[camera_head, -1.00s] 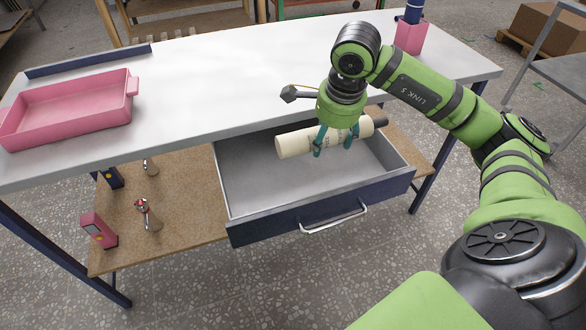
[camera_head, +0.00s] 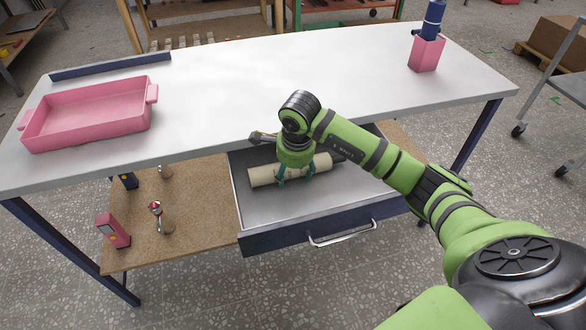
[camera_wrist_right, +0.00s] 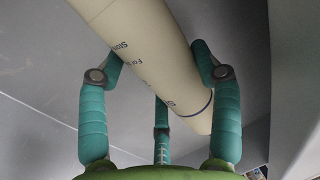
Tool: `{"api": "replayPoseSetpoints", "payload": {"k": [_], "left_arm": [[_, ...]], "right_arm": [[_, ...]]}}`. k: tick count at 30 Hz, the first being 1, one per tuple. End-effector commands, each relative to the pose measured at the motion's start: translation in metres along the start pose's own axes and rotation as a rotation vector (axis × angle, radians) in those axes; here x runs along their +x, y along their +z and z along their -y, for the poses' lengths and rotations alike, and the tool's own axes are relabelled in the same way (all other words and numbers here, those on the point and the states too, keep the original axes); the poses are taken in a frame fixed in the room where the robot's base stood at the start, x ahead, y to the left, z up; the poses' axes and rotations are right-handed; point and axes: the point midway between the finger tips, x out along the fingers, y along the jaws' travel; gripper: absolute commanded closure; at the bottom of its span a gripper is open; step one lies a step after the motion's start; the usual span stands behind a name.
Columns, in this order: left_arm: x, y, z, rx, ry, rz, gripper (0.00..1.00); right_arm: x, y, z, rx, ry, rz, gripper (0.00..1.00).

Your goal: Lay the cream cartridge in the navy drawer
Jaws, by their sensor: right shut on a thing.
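The cream cartridge (camera_head: 262,176) is a long cylinder with dark print and a dark cap at its right end. My right gripper (camera_head: 295,180) is shut on it around the middle, its teal fingers on both sides. The cartridge lies level inside the open navy drawer (camera_head: 290,238), close to the drawer floor; I cannot tell if it touches. The right wrist view shows the cartridge (camera_wrist_right: 150,45) between the fingers (camera_wrist_right: 160,95), with grey drawer surfaces behind. My left gripper is not in view.
The white tabletop (camera_head: 240,80) overhangs the drawer's back. A pink tray (camera_head: 90,130) is at its left and a pink holder (camera_head: 426,55) with a blue bottle at its right. A lower shelf (camera_head: 185,230) holds small items left of the drawer. The drawer's right floor is clear.

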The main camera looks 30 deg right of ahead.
Motion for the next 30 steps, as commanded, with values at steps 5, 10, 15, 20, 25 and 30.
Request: {"api": "replayPoseSetpoints", "payload": {"k": [5,10,15,20,25,30], "left_arm": [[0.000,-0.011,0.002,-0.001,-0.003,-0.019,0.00],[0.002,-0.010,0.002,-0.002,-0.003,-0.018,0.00],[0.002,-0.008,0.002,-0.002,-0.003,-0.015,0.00],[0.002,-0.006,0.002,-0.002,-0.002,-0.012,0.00],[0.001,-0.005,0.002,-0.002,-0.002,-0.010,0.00],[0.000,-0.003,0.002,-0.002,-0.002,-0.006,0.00]], "right_arm": [[0.001,0.000,0.001,0.001,-0.004,0.001,0.85],[0.002,0.000,0.000,0.001,-0.004,0.001,0.85],[0.004,0.000,-0.001,0.000,-0.001,0.001,0.12],[0.004,0.000,-0.001,0.000,-0.001,0.001,0.12],[0.003,0.000,0.000,0.001,-0.001,0.001,0.12],[-0.012,0.000,0.002,0.001,-0.005,0.003,0.12]]}}
